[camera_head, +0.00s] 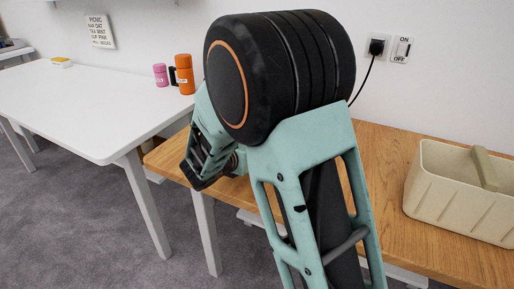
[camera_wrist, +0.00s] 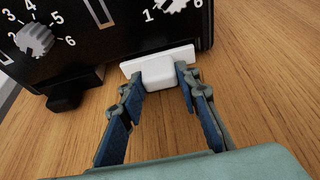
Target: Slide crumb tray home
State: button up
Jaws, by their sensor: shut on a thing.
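The crumb tray (camera_wrist: 158,58) is white, with a wide front strip and a block-shaped handle, and shows in the wrist view at the lower front of a black appliance (camera_wrist: 98,44) with dials. Part of the tray's front stands out from the appliance's lower edge; how far it reaches inside is hidden. My gripper (camera_wrist: 159,77) is shut on the tray's handle, one blue finger on each side. In the head view my arm covers the tray and the appliance, and the fingertips are hidden.
The appliance stands on a wooden bench (camera_head: 460,262). A beige caddy (camera_head: 450,200) stands at the right. A power cord runs from the wall socket (camera_head: 376,47) behind my arm.

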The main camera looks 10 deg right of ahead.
jog(key=shift+w+d, duration=0.1)
jog(key=o, duration=1)
jog(key=v, duration=1.2)
jog(key=shift+d, duration=0.15)
